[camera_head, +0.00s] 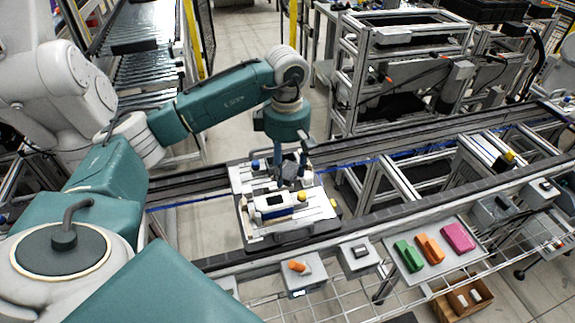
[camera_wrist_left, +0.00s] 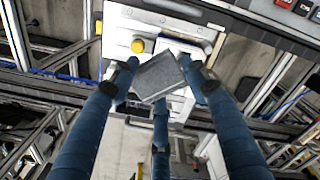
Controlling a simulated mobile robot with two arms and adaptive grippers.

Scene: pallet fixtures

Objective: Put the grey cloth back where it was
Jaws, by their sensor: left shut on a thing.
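The grey cloth (camera_wrist_left: 158,76) is a folded, flat grey square in the left wrist view. My left gripper (camera_wrist_left: 158,78) is shut on it, with a blue finger at each side edge. In the head view my left gripper (camera_head: 291,170) points down over the back part of the pallet fixture (camera_head: 243,222). The cloth is small and partly hidden by the fingers there. I cannot tell whether it touches the fixture below. My right gripper is not in view.
A white device with a dark window (camera_head: 274,206) lies on the fixture near the gripper. Conveyor rails (camera_head: 400,205) run past the fixture. A tray (camera_head: 447,262) with green, orange and pink blocks sits at the right. Small grey boxes (camera_head: 301,273) stand at the front.

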